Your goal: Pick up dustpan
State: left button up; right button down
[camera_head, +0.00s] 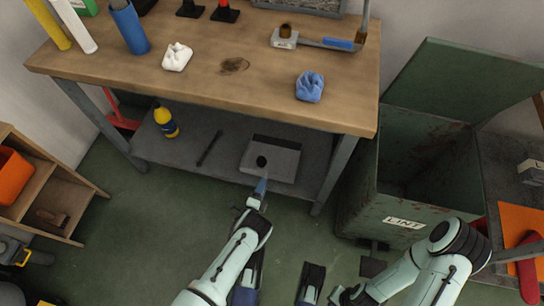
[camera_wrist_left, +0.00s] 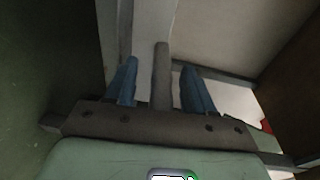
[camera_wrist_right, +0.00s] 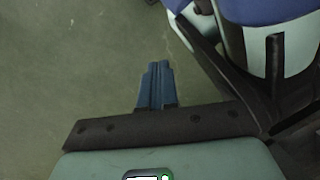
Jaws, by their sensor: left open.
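The dustpan (camera_head: 284,163) is a flat grey pan with a dark back edge, lying on the lower shelf of the workbench. A black round spot on it looks like the end of its upright handle. My left gripper (camera_head: 261,186) is just in front of the pan at the shelf's front edge, open. In the left wrist view a dark upright bar (camera_wrist_left: 162,78), probably the handle, shows between the spread blue fingers (camera_wrist_left: 160,85). I cannot tell whether they touch it. In the right wrist view my right gripper (camera_wrist_right: 156,84) is shut and empty over the floor.
The workbench top (camera_head: 130,73) overhangs the lower shelf (camera_head: 225,130). A yellow bottle (camera_head: 166,124) and a dark stick-like tool (camera_head: 209,148) are on the shelf to the left. A bench leg (camera_head: 335,175) and a green lint bin (camera_head: 405,195) stand to the right.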

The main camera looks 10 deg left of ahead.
pick_arm(q)
jog(key=shift+s, duration=0.2)
jog(key=c, duration=0.3)
jog(key=shift+r, duration=0.1)
grip_shut()
